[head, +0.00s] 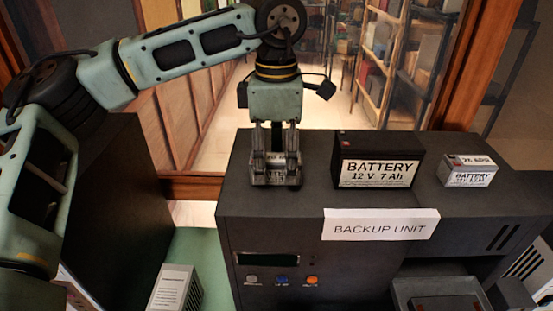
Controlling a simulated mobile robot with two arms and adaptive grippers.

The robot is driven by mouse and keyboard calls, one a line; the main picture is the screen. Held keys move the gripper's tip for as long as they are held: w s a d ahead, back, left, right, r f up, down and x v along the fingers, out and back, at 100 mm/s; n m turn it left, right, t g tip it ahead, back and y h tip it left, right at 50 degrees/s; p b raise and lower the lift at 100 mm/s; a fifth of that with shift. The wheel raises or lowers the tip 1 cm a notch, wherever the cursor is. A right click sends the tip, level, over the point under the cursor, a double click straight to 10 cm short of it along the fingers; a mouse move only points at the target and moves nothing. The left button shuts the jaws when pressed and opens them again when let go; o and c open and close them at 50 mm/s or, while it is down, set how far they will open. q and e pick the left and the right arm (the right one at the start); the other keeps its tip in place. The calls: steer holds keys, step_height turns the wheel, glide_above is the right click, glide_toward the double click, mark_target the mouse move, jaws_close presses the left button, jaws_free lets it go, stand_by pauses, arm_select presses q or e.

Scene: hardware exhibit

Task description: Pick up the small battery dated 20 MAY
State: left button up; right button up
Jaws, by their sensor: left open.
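My left gripper (277,168) points down over the left end of the dark cabinet top, with its fingers open around a small grey battery (277,182). The fingers hide most of that battery, and its date cannot be read. Whether the fingers touch it, I cannot tell. Another small battery (468,171) sits at the right on the cabinet top; its label reads APR with a number that looks like 26 or 28. No readable 20 MAY label shows. My right gripper is not in view.
A large black battery (376,160) marked 12 V 7 Ah stands between the two small ones. The cabinet (290,222) carries a BACKUP UNIT sign (380,225), a display and several buttons. An open tray (440,285) is at lower right. A pale vented box (177,288) stands lower left.

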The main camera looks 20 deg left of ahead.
arm_select(q)
steer(key=shift+f, duration=0.8)
steer(key=shift+c, duration=0.5)
steer(key=c, duration=1.3)
jaws_close()
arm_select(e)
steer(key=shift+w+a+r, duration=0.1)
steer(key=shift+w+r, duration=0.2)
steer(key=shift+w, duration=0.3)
arm_select(q)
steer(key=shift+r, duration=0.1)
